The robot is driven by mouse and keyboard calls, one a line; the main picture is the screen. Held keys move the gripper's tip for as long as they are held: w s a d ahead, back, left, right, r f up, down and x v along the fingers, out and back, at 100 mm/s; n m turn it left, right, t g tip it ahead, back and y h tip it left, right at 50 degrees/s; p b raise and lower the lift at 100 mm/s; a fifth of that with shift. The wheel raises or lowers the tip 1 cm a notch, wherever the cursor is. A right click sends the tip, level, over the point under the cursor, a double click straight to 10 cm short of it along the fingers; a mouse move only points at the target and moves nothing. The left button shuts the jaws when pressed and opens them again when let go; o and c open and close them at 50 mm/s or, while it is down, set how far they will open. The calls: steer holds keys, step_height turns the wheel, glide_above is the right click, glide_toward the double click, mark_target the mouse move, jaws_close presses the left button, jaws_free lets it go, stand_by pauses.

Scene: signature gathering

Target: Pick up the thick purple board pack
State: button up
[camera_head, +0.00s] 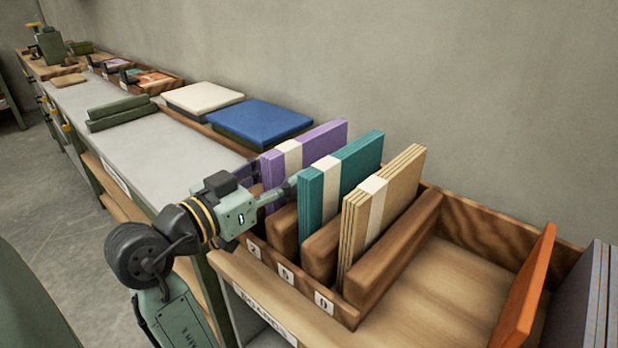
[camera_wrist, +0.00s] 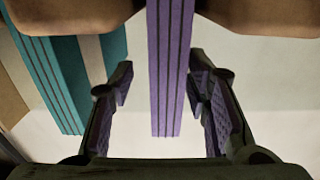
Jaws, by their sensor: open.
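The thick purple board pack (camera_head: 322,146) stands upright in a slot of the wooden rack, with a cream band around it. In the wrist view the purple board pack (camera_wrist: 170,70) shows its layered edge, between the two fingers of my gripper (camera_wrist: 165,105). The fingers stand open on either side of it, with a visible gap on each side. In the head view my gripper (camera_head: 280,192) reaches in at the pack's front edge, and its fingertips are partly hidden by the teal pack.
A teal pack (camera_head: 355,162) stands close beside the purple one, and a tan pack (camera_head: 405,185) beyond it. Wooden dividers (camera_head: 400,245) separate them. An orange board (camera_head: 527,290) leans at right. A blue stack (camera_head: 262,120) lies behind on the grey bench (camera_head: 130,150).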

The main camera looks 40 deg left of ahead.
mark_target(299, 160)
steer(key=w+p, duration=0.1)
steer(key=w, duration=0.4)
steer(key=shift+c, duration=0.4)
jaws_close()
stand_by(0.6)
